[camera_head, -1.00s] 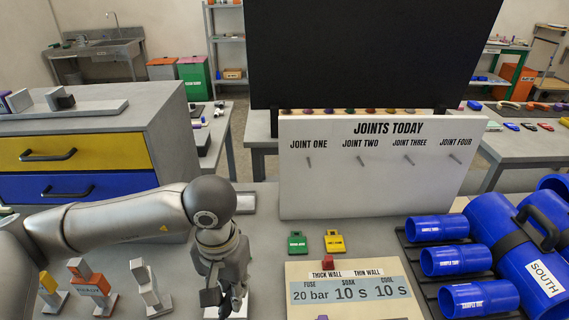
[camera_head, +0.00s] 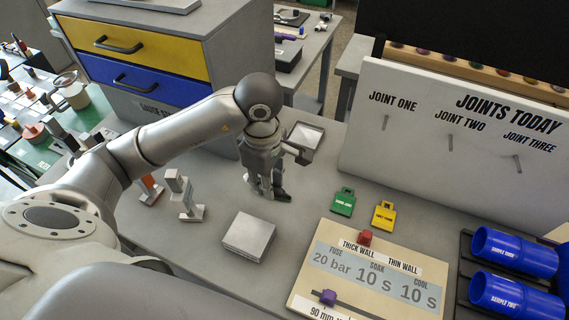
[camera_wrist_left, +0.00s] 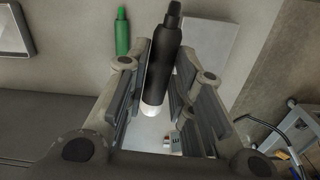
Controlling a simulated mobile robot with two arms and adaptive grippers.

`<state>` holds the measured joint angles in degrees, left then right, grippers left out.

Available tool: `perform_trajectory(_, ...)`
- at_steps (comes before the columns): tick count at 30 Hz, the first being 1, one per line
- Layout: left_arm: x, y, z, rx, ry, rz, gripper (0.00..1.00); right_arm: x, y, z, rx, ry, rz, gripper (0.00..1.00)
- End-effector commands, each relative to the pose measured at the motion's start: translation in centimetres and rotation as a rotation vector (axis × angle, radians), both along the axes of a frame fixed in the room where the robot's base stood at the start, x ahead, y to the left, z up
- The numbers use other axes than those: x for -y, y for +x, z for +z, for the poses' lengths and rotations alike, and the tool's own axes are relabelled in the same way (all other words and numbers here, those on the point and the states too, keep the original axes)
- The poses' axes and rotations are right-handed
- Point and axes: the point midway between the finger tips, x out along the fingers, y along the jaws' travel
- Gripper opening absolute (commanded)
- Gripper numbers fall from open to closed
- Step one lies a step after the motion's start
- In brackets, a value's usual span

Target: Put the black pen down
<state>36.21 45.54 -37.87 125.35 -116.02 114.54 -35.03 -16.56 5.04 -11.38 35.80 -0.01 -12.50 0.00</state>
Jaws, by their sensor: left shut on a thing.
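The black pen (camera_wrist_left: 163,65), dark with a white end, is between the fingers of my left gripper (camera_wrist_left: 165,95) in the left wrist view. The fingers are shut on it. In the head view my left gripper (camera_head: 268,188) points down low over the grey bench top, beyond a pale square block and just in front of a small tray. The pen is hard to make out there against the dark fingertips. A green pen (camera_wrist_left: 121,35) shows beside the left finger in the wrist view. My right gripper is not in view.
The pale square block (camera_head: 248,237) and the small grey tray (camera_head: 304,137) are close to the gripper. Green (camera_head: 343,202) and yellow (camera_head: 384,215) tags lie to the right, by the settings board (camera_head: 350,262). Small stands (camera_head: 182,195) are to the left.

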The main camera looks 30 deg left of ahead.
Motion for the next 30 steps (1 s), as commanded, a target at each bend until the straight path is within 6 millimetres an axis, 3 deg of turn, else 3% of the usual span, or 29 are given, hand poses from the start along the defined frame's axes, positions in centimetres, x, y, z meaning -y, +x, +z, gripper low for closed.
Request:
perform_trajectory(4,-0.4,0.2,-0.2,-0.004,0.001,0.087,0.07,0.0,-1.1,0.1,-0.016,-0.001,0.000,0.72)
perform_trajectory(8,-0.7,1.7,-0.8,-0.008,0.000,0.104,0.07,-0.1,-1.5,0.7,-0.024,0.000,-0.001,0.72)
perform_trajectory(20,-2.3,8.8,-4.0,-0.008,0.000,0.099,0.07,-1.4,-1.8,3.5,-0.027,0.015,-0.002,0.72)
perform_trajectory(30,-3.1,12.5,-8.8,-0.006,0.000,0.098,0.07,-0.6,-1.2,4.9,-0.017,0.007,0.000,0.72)
